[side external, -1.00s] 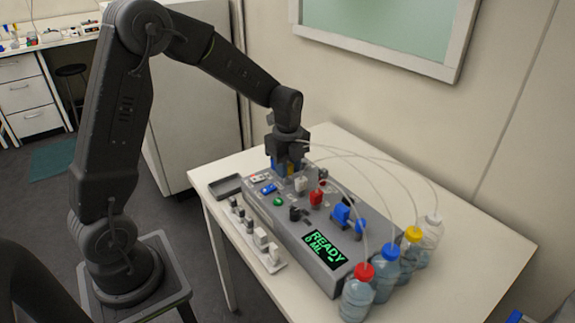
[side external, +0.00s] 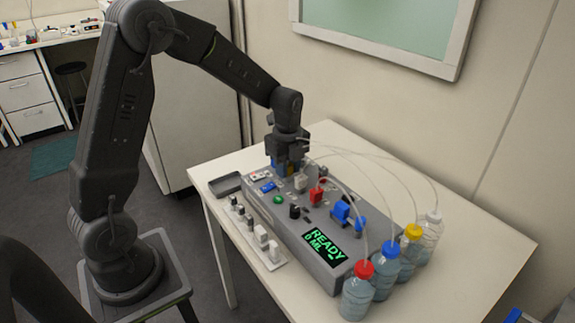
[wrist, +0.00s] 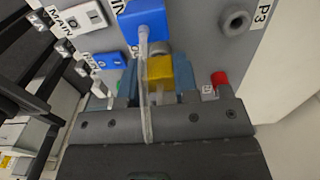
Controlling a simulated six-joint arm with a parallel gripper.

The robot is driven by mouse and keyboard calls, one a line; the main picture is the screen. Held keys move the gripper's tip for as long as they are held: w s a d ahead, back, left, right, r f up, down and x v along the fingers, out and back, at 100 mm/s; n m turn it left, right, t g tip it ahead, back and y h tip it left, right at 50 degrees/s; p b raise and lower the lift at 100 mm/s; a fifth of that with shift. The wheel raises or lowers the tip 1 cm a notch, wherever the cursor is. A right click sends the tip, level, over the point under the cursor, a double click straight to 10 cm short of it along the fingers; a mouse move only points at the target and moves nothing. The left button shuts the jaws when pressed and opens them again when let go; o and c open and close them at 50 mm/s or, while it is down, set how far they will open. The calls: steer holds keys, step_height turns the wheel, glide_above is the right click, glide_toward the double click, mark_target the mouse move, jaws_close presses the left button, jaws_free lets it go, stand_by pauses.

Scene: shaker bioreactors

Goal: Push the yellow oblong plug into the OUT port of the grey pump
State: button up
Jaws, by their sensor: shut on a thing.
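The yellow oblong plug (wrist: 160,70) is between the fingers of my gripper (wrist: 160,88), which is shut on it. In the wrist view a round grey port (wrist: 160,47) shows right at the plug's far end, partly covered. A partly hidden label beside it seems to begin "OU". I cannot tell whether the plug touches the port or is inside it. In the side view my gripper (side external: 288,162) points down at the far left end of the grey pump (side external: 308,237), and a little yellow shows between its fingers.
A blue plug (wrist: 142,20) with a pale tube sits close to the port; the tube crosses in front of the yellow plug. A bare port (wrist: 235,20) labelled P3 lies to the right. Capped bottles (side external: 360,292) stand by the pump's near end. A small tray (side external: 227,184) lies left of the pump.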

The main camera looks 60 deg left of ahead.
steer(key=shift+f, duration=0.15)
steer(key=o, duration=1)
step_height(320, 180, up, 14)
steer(key=s+d+n+t, duration=0.2)
steer(key=s+d+n, duration=0.1)
steer(key=s+n, duration=0.3)
steer(key=s+d+r+n+t, duration=0.1)
steer(key=s+d+n, duration=0.2)
steer(key=s+n, duration=0.3)
steer(key=s+d+n+t, duration=0.2)
steer(key=s+d+n, duration=0.2)
steer(key=s+n, duration=0.2)
steer(key=shift+s+r+t, duration=0.15)
steer(key=shift+s+r, duration=0.05)
steer(key=shift+s, duration=0.45)
steer(key=shift+s+r+t, duration=0.15)
steer(key=shift+s, duration=0.45)
